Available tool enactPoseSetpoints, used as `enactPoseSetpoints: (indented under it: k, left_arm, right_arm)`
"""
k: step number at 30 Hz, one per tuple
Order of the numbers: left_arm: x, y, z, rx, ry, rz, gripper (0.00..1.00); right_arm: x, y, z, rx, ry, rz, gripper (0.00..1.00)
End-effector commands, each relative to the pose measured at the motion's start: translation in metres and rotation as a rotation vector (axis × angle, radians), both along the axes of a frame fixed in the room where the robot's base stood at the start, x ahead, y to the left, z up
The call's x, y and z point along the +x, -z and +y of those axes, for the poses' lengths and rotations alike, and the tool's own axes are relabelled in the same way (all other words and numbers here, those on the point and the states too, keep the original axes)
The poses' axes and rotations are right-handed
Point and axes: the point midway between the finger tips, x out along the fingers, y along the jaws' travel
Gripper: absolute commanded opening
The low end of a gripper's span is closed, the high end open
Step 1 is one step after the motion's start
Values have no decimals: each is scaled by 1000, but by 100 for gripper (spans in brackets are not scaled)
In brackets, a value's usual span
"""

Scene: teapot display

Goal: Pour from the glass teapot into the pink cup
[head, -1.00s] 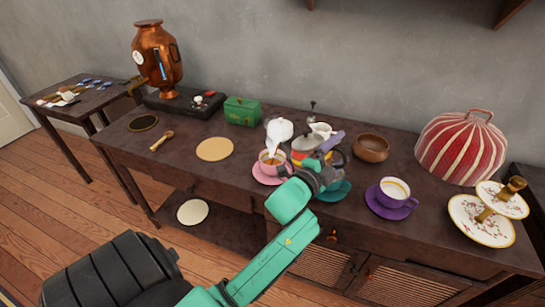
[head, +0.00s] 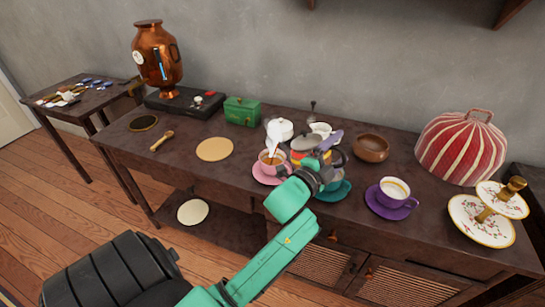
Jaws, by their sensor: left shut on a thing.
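The pink cup (head: 270,158) stands upright on a pink saucer (head: 265,177), left of my left gripper, with brown liquid in it. A white, steam-like shape rises over it. My left gripper (head: 320,167) is shut on the glass teapot (head: 337,158), right of the pink cup and apart from it. The teapot looks greyish and is largely hidden by the gripper, so I cannot tell its tilt or contents. A teal saucer (head: 338,190) shows just below it. My right gripper is not in view.
A colourful pot with a grey lid (head: 305,142) stands close behind the gripper, near white pots. A brown bowl (head: 371,148) and a purple cup (head: 394,190) are to the right. A round tan mat (head: 215,149) lies left, with bare table (head: 235,172) around it.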

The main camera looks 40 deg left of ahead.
Motion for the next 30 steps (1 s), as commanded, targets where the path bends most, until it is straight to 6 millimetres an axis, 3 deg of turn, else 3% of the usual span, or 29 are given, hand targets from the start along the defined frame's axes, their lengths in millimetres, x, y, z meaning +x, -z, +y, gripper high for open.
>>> enactPoseSetpoints:
  k: [30]
  left_arm:
    - [0,-5,4,-27,0,-10,0]
  right_arm:
    - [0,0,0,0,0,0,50]
